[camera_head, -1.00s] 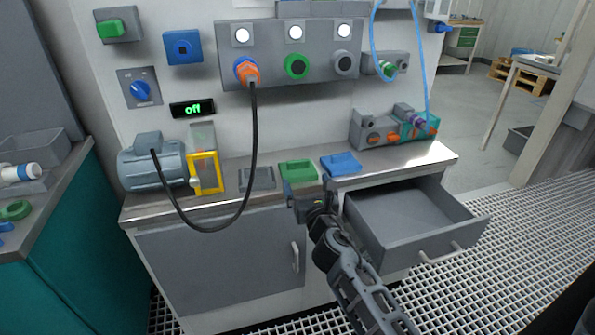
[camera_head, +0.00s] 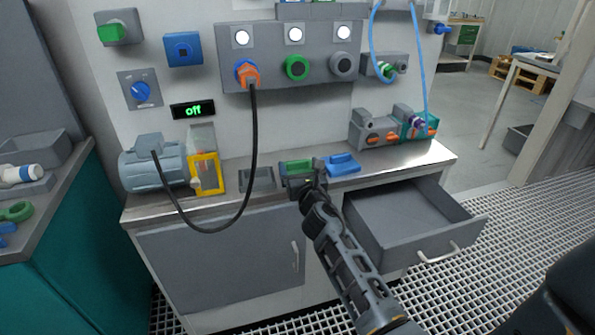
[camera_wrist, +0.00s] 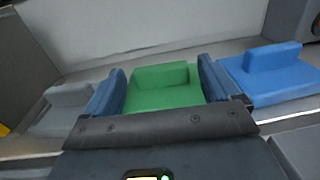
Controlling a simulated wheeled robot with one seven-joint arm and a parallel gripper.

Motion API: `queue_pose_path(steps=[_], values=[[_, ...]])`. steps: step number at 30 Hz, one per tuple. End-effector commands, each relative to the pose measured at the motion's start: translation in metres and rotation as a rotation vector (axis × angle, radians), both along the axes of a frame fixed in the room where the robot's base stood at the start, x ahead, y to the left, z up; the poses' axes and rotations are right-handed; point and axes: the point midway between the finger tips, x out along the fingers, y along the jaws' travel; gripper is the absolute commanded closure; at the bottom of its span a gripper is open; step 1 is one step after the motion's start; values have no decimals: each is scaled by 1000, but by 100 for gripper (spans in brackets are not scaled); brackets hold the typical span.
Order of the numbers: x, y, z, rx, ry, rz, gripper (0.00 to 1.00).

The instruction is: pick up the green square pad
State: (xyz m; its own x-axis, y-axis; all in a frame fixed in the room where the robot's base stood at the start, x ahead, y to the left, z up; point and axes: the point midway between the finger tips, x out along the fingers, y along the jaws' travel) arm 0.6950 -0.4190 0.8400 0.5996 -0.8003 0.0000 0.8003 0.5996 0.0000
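The green square pad (camera_head: 296,166) lies on the metal counter, partly hidden by my gripper in the head view. In the wrist view the green pad (camera_wrist: 162,88), with a raised block at its back, shows between my two blue-faced fingers. My gripper (camera_wrist: 162,92) is open, one finger on each side of the pad. There seems to be a small gap at each side; I cannot tell whether a finger touches it.
A blue pad (camera_head: 343,165) lies close to the right and a grey pad (camera_head: 258,179) to the left. An open, empty drawer (camera_head: 410,215) juts out below at right. A black cable (camera_head: 252,150) hangs from an orange plug at left.

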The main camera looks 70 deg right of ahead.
Motion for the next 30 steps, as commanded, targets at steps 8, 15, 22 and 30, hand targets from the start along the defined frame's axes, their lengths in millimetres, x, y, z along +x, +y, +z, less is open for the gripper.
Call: queue_pose_path(steps=[8, 15, 22, 30], values=[[0, 0, 0, 0, 0, 0, 38], [0, 0, 0, 0, 0, 0, 61], [0, 0, 1, 0, 0, 0, 64], [0, 0, 25, -1, -1, 1, 64]])
